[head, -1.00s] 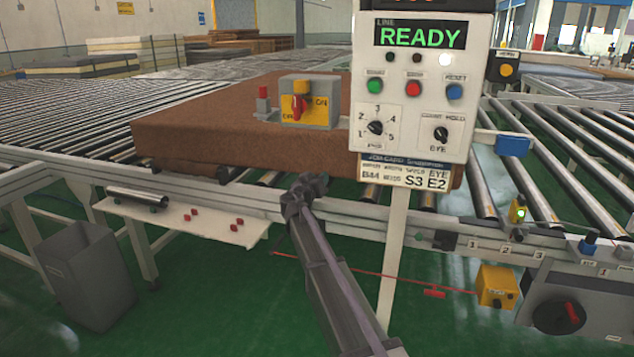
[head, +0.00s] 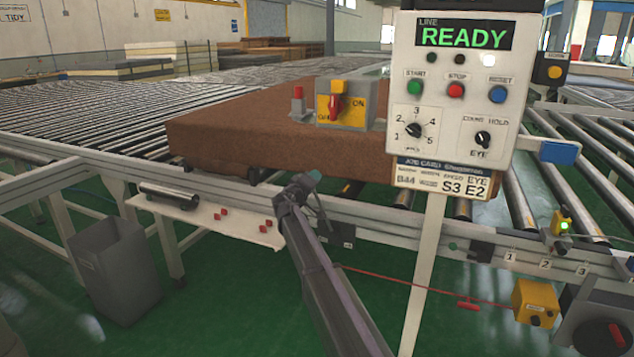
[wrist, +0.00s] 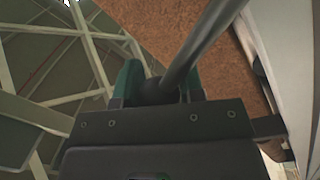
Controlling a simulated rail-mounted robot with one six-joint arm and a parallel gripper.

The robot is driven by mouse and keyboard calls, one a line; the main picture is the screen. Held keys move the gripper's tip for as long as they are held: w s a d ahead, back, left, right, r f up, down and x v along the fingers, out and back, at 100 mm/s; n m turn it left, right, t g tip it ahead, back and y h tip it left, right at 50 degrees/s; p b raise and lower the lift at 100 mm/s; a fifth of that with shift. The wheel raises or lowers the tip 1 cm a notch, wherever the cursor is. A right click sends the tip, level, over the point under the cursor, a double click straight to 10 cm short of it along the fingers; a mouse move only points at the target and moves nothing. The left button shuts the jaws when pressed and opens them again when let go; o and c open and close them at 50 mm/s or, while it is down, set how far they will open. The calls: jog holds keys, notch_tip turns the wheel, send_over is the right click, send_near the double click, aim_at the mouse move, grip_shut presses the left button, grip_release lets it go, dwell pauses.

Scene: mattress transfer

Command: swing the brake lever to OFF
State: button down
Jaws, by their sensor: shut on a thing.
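My gripper (wrist: 160,92) is shut on the dark knob of a grey rod, the brake lever (wrist: 205,42), in the wrist view. The teal fingers stand on both sides of the knob, and the rod runs up and to the right. In the head view my gripper (head: 313,178) is at the conveyor's front rail, just below the brown mattress (head: 235,125). The lever's lower end and any OFF mark for it are hidden or too small to tell.
The control panel (head: 455,120), showing READY, stands right of my arm on a white post (head: 424,265). A red cord (head: 400,288) runs to a yellow box (head: 535,302). A small shelf (head: 235,230) and grey bin (head: 115,270) are at left.

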dwell(0.4)
jog(key=c, duration=0.7)
grip_release()
jog(key=shift+c, duration=0.2)
jog(key=v, duration=1)
jog(key=shift+s+a+b, duration=0.3)
jog(key=shift+b, duration=0.15)
jog(key=shift+f, duration=0.1)
